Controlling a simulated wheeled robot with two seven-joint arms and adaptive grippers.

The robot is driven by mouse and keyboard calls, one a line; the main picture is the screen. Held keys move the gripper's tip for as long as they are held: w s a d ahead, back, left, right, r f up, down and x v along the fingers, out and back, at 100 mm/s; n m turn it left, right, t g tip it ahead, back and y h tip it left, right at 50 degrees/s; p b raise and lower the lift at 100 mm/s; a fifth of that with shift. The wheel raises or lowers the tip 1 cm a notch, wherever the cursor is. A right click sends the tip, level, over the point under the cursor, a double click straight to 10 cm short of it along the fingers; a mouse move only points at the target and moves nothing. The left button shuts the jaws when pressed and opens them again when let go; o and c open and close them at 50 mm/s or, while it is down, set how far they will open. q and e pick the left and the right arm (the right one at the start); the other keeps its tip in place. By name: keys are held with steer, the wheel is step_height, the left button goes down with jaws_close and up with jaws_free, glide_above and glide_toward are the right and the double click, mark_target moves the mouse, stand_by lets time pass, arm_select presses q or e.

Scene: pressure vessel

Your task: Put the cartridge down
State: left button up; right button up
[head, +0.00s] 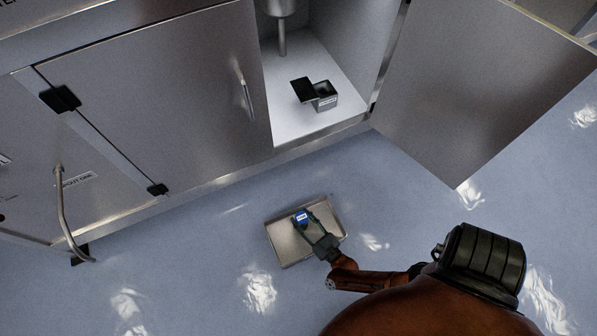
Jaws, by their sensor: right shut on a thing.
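The cartridge (302,217) is a small piece with a blue and white top face. It is over a shallow metal tray (283,243) on the floor, in the lower middle of the head view. My right gripper (307,222) reaches in from the lower right and is shut on the cartridge. The gripper and its wrist cover part of the tray. I cannot tell whether the cartridge touches the tray's bottom. My left gripper is out of view.
An open metal cabinet stands beyond the tray, its door (480,90) swung out to the right. Inside, a small box (324,97) with a dark lid (302,89) sits on the white cabinet floor (290,125). A closed door (160,90) is at left. Blue floor around the tray is clear.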

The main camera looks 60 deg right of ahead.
stand_by(0.3)
steer(key=o, duration=1.3)
